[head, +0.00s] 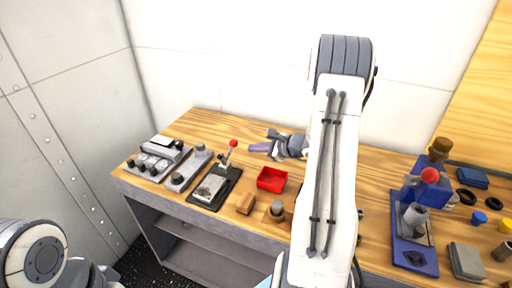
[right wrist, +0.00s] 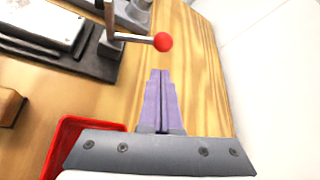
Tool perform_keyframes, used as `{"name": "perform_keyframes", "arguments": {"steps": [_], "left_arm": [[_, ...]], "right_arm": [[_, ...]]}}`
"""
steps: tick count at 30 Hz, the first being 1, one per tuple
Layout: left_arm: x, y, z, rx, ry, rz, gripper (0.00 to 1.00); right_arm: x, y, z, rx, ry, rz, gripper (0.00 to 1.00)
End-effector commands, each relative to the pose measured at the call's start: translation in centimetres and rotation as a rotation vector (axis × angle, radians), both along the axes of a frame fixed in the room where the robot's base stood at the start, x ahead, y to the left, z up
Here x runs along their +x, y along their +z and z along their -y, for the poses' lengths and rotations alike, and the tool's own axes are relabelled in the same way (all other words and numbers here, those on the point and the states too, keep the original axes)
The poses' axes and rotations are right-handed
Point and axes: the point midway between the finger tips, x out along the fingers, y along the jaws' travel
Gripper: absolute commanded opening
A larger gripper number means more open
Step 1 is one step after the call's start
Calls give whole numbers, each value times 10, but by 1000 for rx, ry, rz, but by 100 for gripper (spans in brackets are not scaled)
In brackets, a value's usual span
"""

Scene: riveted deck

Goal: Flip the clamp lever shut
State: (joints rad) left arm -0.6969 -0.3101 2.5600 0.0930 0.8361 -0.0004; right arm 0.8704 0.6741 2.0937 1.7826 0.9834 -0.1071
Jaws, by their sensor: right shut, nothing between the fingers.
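The clamp has a black base (head: 222,195) with a pale grey block on it and stands on the wooden bench. Its lever (head: 229,154) rises from the far end of the base, tilted slightly right, and ends in a red ball (head: 233,143). The red ball also shows in the right wrist view (right wrist: 163,42). My right gripper (head: 250,147) has purple fingers, shut and empty, just right of the ball. In the right wrist view its fingertips (right wrist: 160,72) point at the ball with a small gap. My left gripper is out of view; only part of my left arm shows.
A red tray (head: 264,184) and a wooden block (head: 245,203) lie right of the clamp. Grey control boxes (head: 157,160) stand left of it. A blue device (head: 410,250) with another red ball is far right. Bare bench lies behind the clamp.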

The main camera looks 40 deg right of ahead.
Motion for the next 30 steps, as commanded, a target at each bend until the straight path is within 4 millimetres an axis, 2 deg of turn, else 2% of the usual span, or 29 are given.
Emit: {"name": "perform_keyframes", "arguments": {"steps": [6, 12, 26, 30], "left_arm": [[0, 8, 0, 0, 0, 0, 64], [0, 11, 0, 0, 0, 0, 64], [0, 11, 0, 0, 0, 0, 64], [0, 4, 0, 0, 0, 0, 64]], "right_arm": [[35, -18, -11, 1, 3, -2, 0], [54, -28, -16, 1, 2, -2, 0], [58, -31, -16, -2, -1, 0, 0], [56, -32, -8, -15, -12, 8, 0]]}}
